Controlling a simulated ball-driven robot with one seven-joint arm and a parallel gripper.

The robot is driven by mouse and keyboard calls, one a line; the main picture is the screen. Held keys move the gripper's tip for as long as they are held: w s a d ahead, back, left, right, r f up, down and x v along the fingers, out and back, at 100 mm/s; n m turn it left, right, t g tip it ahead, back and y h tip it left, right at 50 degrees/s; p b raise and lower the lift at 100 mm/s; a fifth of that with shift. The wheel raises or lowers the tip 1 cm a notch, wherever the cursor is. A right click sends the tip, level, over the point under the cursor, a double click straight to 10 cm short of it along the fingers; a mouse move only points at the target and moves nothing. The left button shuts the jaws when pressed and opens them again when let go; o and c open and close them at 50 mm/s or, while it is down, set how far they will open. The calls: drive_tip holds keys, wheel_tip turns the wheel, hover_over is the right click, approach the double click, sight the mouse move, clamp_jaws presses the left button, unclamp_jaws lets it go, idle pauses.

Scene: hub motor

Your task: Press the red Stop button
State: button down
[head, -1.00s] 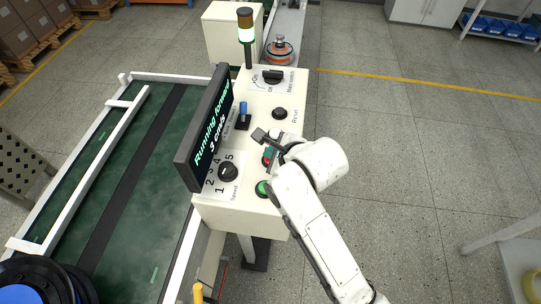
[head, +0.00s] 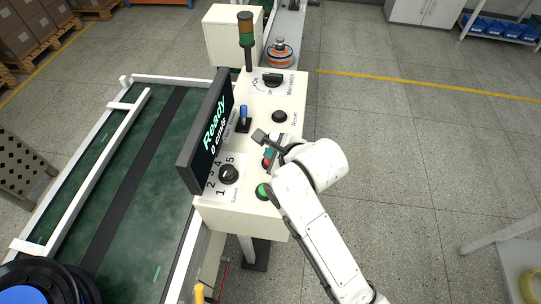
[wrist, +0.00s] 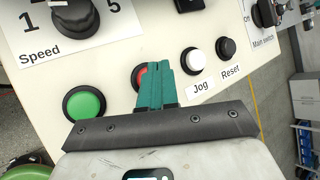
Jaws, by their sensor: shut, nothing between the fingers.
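The red Stop button (wrist: 139,76) shows in the wrist view, partly hidden behind my fingers; a bit of red also shows in the head view (head: 266,164). My gripper (wrist: 156,70) has its teal fingers shut together with nothing between them, and the tips overlap the red button in the picture. Whether they touch it cannot be told. In the head view my gripper (head: 268,154) is low over the cream control panel (head: 222,214).
The green button (wrist: 85,104) is left of my fingers, and the white Jog button (wrist: 193,60) and black Reset button (wrist: 226,47) are right. The speed knob (head: 228,173), blue-handled lever (head: 243,117), main switch (head: 272,80) and signal tower (head: 246,38) also stand on the panel.

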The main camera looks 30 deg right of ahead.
drive_tip(key=shift+r, duration=0.3)
wheel_tip(320, 180, up, 3)
drive_tip(key=p, duration=0.3)
drive_tip(key=shift+r+p, duration=0.5)
drive_tip(key=shift+r, duration=0.55)
drive_tip(key=shift+f, duration=0.1)
